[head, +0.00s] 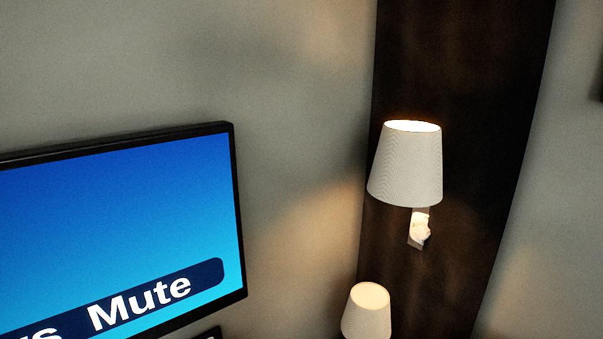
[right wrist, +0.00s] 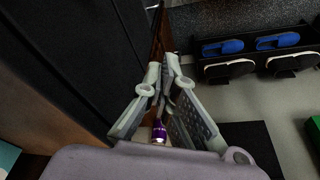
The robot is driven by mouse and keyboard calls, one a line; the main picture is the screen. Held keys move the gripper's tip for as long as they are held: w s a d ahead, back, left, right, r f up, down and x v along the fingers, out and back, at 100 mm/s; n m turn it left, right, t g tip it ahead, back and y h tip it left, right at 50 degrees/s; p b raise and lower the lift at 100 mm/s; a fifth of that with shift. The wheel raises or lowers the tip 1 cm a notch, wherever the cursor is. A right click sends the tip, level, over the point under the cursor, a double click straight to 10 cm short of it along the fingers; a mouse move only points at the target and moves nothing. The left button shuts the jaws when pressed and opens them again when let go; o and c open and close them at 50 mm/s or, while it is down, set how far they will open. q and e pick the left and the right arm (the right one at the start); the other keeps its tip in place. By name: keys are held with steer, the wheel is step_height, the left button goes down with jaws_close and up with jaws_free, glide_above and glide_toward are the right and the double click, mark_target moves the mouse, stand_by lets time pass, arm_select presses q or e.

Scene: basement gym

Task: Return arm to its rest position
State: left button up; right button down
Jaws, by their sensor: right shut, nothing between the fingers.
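My right gripper (right wrist: 168,72) shows in the right wrist view, with its pale grey fingers meeting at the tips. It is shut and holds nothing. A small purple object with a pale band (right wrist: 159,134) shows between the finger linkages, beyond the gripper; I cannot tell what it is. My arms do not show in the head view. My left gripper is in neither view.
The head view shows a wall-mounted screen (head: 120,220) reading "Mute", a lit wall lamp (head: 408,165) on a dark panel and a second lampshade (head: 367,312) below. The right wrist view shows a rack (right wrist: 258,57) with blue and black items, a dark surface (right wrist: 75,60) at left and grey floor.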

steer(key=s+f+g+b, duration=0.1)
steer(key=s+f+b, duration=0.1)
steer(key=f, duration=1)
steer(key=s+f+b, duration=0.2)
steer(key=s+f, duration=0.1)
steer(key=f, duration=0.9)
arm_select(q)
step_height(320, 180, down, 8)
steer(key=b, duration=0.3)
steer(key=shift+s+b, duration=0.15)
steer(key=shift+b, duration=0.2)
arm_select(e)
steer(key=s+d+f+g, duration=0.1)
steer(key=s+d+f, duration=0.2)
steer(key=s+f, duration=1.2)
steer(key=shift+f, duration=0.6)
steer(key=shift+d, duration=0.1)
